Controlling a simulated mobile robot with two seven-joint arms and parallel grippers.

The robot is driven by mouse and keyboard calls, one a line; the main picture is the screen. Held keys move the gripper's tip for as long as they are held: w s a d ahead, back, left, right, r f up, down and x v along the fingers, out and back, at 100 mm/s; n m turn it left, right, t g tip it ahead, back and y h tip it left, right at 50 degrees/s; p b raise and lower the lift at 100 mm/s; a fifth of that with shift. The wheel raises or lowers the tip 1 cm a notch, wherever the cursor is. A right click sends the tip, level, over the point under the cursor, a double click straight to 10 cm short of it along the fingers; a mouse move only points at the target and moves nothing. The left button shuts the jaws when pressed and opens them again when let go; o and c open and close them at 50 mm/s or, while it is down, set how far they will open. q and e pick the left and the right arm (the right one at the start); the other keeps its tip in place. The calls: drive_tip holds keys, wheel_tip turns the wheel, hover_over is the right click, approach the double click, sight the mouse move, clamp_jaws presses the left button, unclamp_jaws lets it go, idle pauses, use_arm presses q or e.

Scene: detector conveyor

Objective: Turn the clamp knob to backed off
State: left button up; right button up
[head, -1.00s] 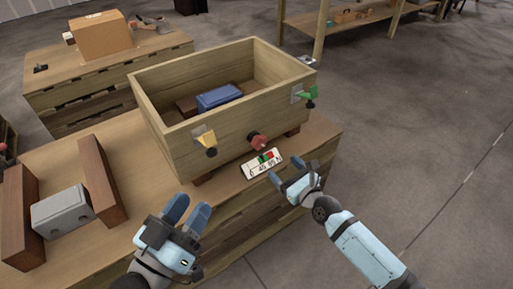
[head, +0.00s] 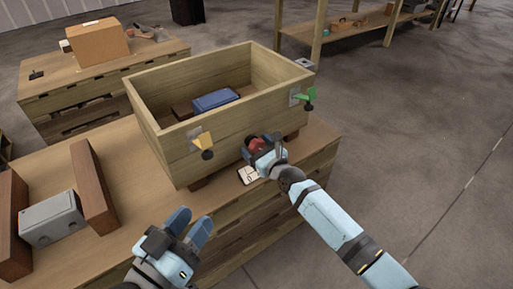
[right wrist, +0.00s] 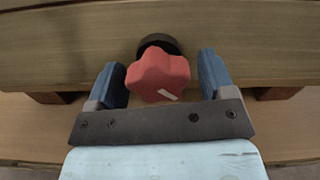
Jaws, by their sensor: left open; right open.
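The red clamp knob (head: 256,145) sits low on the front wall of the wooden box. In the right wrist view the knob (right wrist: 158,74) is star-shaped, with a pale mark on its lower right and a dark round collar behind it. My right gripper (head: 262,150) is open, with one blue finger on each side of the knob; gaps show between knob and fingers in the right wrist view (right wrist: 162,82). My left gripper (head: 190,222) is open and empty in front of the table's near edge. A white scale card (head: 248,175) below the knob is mostly hidden by my right gripper.
The wooden box (head: 165,165) holds a blue block (head: 215,99). A yellow lever (head: 204,143) and a green lever (head: 308,96) are on its outside. A grey block (head: 50,218) lies between two brown boards on the left.

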drive_tip(key=c, duration=0.9)
drive_tip(key=shift+n, duration=0.3)
